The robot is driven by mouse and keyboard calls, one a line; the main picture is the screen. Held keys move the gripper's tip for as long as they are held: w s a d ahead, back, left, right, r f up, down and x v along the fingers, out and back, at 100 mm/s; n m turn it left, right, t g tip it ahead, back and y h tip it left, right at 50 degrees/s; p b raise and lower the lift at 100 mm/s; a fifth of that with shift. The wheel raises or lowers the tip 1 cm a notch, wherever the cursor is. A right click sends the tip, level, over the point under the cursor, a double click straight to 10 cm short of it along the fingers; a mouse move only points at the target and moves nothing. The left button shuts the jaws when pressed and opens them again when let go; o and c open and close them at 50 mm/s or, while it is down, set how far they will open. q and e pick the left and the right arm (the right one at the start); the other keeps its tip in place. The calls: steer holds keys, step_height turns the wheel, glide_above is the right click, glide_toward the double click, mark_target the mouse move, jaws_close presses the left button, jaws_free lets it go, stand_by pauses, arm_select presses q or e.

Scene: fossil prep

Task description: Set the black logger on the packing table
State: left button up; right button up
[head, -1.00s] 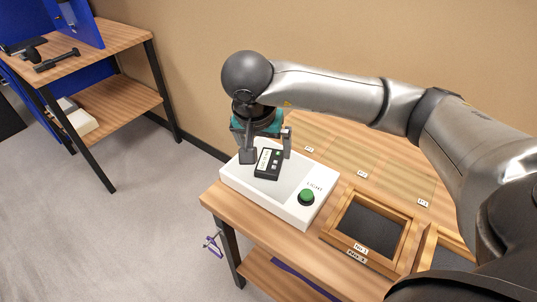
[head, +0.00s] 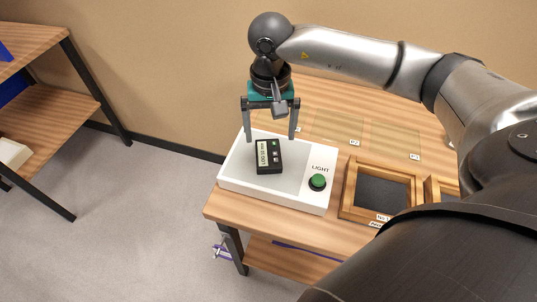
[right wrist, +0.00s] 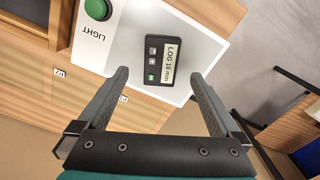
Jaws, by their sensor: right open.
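The black logger (head: 268,157) lies on the grey panel of the white light box (head: 308,203). It has a pale label reading LOG and small buttons. It also shows in the right wrist view (right wrist: 167,61), lying beyond the fingertips. My right gripper (head: 269,139) is open and empty, above and behind the logger, with its fingers apart and pointing down. In the right wrist view the open fingers (right wrist: 160,73) do not touch the logger. My left gripper is not in view. I cannot tell which table is the packing table.
A green button (head: 317,182) sits on the light box, right of the logger. A wooden frame tray (head: 348,192) stands to its right on the wooden table (head: 285,223). Marked squares lie behind. Another wooden table (head: 50,110) with a lower shelf stands at the left, across open floor.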

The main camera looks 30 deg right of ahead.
mark_target(268, 153)
step_height(268, 153, down, 3)
steer(key=shift+r, duration=0.15)
steer(key=shift+w+f, duration=0.1)
steer(key=shift+f, duration=0.35)
steer(key=f, duration=0.2)
steer(key=w+f, duration=0.1)
steer(key=f, duration=0.2)
steer(key=shift+d+b, duration=0.2)
steer(key=shift+b, duration=0.15)
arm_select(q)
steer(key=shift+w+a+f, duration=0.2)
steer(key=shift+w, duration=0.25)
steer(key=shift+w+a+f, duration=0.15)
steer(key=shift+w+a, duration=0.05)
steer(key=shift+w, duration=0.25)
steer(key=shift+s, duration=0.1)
arm_select(e)
steer(key=shift+c, duration=1.4)
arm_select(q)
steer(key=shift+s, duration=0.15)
arm_select(e)
steer(key=shift+r, duration=0.1)
steer(key=c, duration=1.2)
